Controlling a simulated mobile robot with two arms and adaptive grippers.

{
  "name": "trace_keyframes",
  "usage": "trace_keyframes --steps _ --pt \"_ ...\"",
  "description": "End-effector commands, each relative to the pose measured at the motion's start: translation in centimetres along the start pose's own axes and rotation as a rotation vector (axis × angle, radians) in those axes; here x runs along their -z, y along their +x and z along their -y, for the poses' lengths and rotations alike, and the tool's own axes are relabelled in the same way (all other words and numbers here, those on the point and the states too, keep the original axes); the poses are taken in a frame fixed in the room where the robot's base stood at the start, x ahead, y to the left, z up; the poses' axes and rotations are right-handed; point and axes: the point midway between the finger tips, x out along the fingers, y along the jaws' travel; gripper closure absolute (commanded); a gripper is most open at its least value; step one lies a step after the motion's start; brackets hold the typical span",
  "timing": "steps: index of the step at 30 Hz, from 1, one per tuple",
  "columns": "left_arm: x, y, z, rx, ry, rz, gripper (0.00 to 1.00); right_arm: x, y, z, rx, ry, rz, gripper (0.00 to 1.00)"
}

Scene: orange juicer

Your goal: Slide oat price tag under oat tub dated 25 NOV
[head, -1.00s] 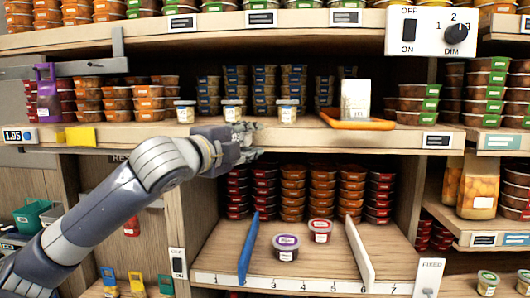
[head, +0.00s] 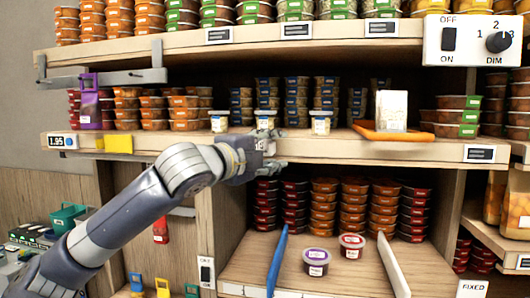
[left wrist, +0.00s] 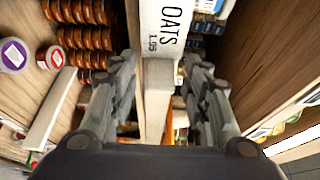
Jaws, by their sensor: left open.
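The white oat price tag (left wrist: 164,32), printed OATS 1.95, shows in the left wrist view at the front edge of the shelf, just ahead of my fingertips. My left gripper (head: 277,149) is open at the middle shelf's edge. In the left wrist view its fingers (left wrist: 158,68) stand on either side of the edge strip, without closing on the tag. Three small white-labelled tubs stand at the front of that shelf: a left one (head: 219,121), a middle one (head: 267,119) behind my gripper, and a right one (head: 320,122). Their dates are too small to read.
Stacked tubs fill the shelf behind. Below are a purple-lidded tub (head: 316,261), a red-lidded tub (head: 352,246) and a blue divider (head: 277,262).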

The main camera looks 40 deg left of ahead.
Motion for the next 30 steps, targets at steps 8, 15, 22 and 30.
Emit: trace_keyframes --steps 8,15,22,30 --pt "0.1 -0.8 -0.2 -0.003 0.000 -0.003 0.57 -0.1 0.0 0.4 0.005 0.001 0.002 1.00" --pt "0.1 -1.8 -0.1 -0.003 0.000 -0.003 0.57 -0.1 0.0 0.5 0.006 0.001 0.003 1.00" --pt "0.1 -3.7 0.0 0.003 -0.007 -0.005 0.57 -0.1 0.0 0.5 0.006 0.002 0.003 1.00" --pt "0.0 -6.7 0.0 0.001 -0.002 -0.001 0.57 -0.1 0.0 0.6 0.006 0.002 0.003 1.00"
